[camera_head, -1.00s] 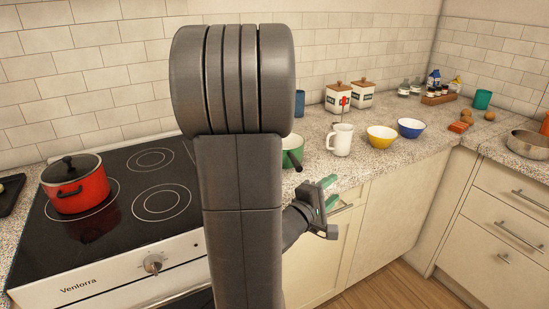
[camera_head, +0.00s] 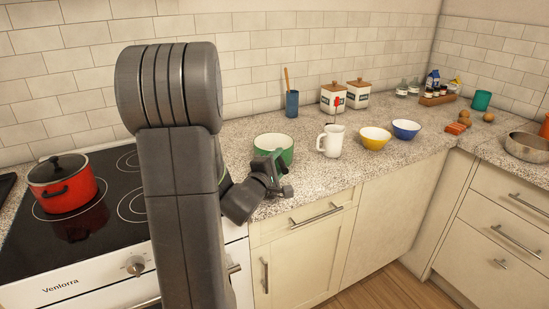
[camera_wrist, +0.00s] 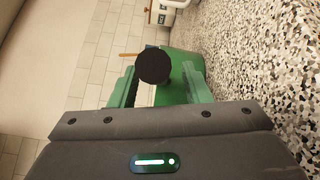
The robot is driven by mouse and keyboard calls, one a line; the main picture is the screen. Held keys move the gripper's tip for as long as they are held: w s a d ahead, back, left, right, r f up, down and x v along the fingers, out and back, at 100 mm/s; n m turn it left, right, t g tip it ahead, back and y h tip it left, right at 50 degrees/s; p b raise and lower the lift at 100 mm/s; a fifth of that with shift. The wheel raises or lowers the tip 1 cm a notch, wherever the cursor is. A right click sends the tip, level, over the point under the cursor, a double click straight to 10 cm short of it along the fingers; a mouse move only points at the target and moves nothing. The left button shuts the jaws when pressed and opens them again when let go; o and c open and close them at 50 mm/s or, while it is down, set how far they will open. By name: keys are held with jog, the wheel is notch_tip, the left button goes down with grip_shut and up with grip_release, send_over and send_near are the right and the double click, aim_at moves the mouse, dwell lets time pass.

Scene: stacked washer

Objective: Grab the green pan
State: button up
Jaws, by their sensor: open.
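The green pan (camera_head: 278,141), white inside, stands on the speckled counter right of the stove. In the wrist view, its green side (camera_wrist: 186,62) is behind the dark round end of its handle (camera_wrist: 153,66), which points at the camera. My gripper (camera_head: 272,168) is at the near side of the pan and hides its handle in the head view. In the wrist view, my gripper (camera_wrist: 160,78) is open, with one green finger on each side of the handle end. I cannot tell whether either finger touches the handle.
A white mug (camera_head: 333,142), a yellow bowl (camera_head: 374,139) and a blue bowl (camera_head: 406,130) stand right of the pan. A blue cup (camera_head: 292,104) stands behind it. A red pot (camera_head: 66,190) is on the stove (camera_head: 88,235) at left. Counter in front of the mug is clear.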

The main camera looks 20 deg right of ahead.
jog(key=shift+w+d, duration=0.45)
jog(key=shift+d, duration=0.1)
grip_shut()
jog(key=shift+r, duration=0.15)
